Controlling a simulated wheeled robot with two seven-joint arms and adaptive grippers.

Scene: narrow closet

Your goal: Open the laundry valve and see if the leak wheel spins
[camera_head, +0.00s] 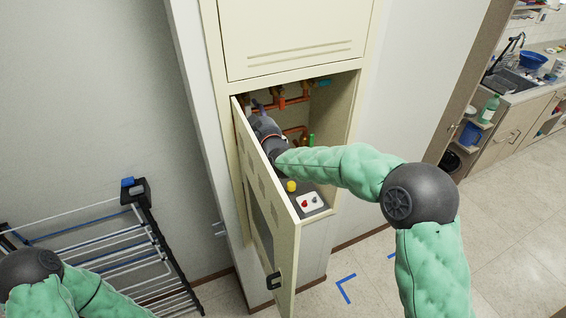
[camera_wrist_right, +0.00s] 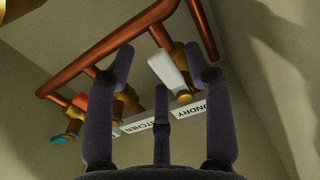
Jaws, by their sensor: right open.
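My right gripper (camera_wrist_right: 160,62) is open in the right wrist view, with its dark fingers around a white lever (camera_wrist_right: 166,70) on a brass valve (camera_wrist_right: 184,62). The lever lies between the fingertips, and I cannot tell whether they touch it. A label beside this valve ends in "UNDRY" (camera_wrist_right: 190,109); the "KITCHEN" label (camera_wrist_right: 136,128) is to its left. In the head view my right gripper (camera_head: 257,106) reaches into the closet behind the door, partly hidden. I cannot make out a leak wheel. My left gripper is out of view; only its arm shows at lower left.
The closet door (camera_head: 263,200) stands open close to my right arm. Copper pipes (camera_head: 292,101) run inside the closet. A white plate with red and dark knobs (camera_head: 311,203) and a yellow object (camera_head: 291,186) are low inside. A drying rack (camera_head: 120,245) stands at left.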

